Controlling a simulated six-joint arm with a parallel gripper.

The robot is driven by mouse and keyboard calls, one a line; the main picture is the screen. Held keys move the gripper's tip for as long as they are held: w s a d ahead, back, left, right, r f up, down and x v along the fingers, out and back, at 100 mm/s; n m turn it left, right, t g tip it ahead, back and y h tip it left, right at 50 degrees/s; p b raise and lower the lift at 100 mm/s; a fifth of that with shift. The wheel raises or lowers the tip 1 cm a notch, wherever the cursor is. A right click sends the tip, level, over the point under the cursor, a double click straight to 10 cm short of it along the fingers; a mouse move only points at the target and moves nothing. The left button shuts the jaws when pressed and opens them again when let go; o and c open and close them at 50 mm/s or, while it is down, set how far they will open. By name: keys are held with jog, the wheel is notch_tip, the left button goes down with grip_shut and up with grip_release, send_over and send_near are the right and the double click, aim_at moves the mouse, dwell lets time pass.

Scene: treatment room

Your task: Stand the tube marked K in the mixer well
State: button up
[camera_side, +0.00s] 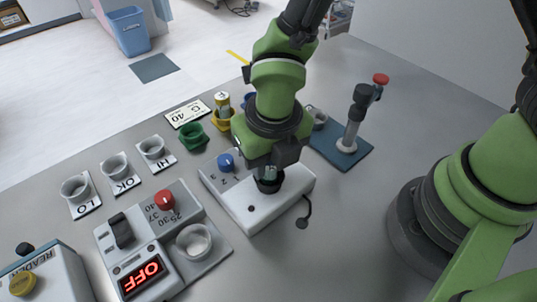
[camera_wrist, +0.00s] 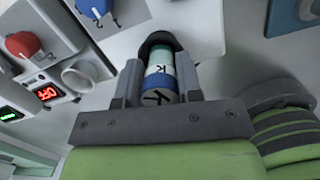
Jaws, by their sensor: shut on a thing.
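The mixer's dark well ring (camera_wrist: 159,40) surrounds the tube's far end in the wrist view. How deep the tube sits is hidden. The mixer has a blue knob (camera_side: 227,161).
Left of the mixer is a block with a red knob (camera_side: 165,200), an OFF display (camera_side: 142,277) and a cup (camera_side: 194,241).

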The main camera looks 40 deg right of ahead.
jog(key=shift+f, duration=0.6)
jog(key=o, duration=0.6)
jog(key=shift+o, duration=0.2)
jog(key=shift+s+a+r, duration=0.1)
jog(key=shift+s+r, duration=0.1)
jog(key=shift+r, duration=1.6)
jog(key=shift+s+d+r, duration=0.1)
jog(key=shift+s+r, duration=0.15)
jog(key=shift+r, duration=1.6)
jog(key=shift+s+a+r, duration=0.1)
jog(key=shift+s+r, duration=0.1)
jog(key=shift+r, duration=1.6)
